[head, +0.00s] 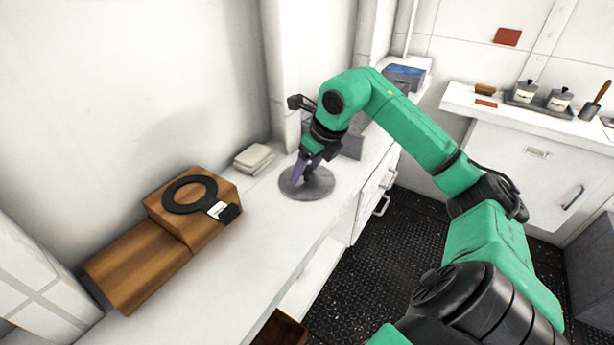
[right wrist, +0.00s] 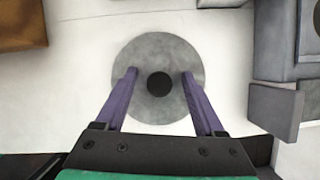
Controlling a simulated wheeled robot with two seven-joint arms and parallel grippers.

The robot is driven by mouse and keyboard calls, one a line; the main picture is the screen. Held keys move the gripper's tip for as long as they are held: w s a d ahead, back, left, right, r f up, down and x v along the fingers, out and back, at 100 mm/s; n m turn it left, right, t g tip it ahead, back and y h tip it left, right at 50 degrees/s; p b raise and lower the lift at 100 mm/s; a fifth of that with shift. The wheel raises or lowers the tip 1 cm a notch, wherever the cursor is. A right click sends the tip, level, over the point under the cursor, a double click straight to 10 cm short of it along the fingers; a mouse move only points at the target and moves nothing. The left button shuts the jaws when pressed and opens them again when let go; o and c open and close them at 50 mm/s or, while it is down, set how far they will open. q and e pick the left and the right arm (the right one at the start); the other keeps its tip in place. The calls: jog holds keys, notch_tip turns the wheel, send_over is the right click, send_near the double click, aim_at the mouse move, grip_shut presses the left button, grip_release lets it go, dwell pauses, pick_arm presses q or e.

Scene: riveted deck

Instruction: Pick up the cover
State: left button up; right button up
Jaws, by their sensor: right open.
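The cover is most likely the round grey disc (head: 318,189) with a dark knob, lying flat on the white counter. In the right wrist view the disc (right wrist: 155,50) shows its black knob (right wrist: 159,84) at the middle. My right gripper (head: 309,178) is over the disc. In the right wrist view its two purple fingers (right wrist: 159,75) are apart, one on each side of the knob, with gaps on both sides. Whether the fingertips touch the disc cannot be told. My left gripper is not in view.
Wooden blocks (head: 135,268) stand left on the counter (head: 240,285), with a black ring (head: 189,194) on top. A pale stack (head: 255,158) sits by the wall. A grey box (right wrist: 274,107) stands close right of the disc. Counter in front is clear.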

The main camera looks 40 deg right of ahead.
jog(key=shift+w, duration=0.1)
grip_shut()
jog(key=shift+r, duration=0.1)
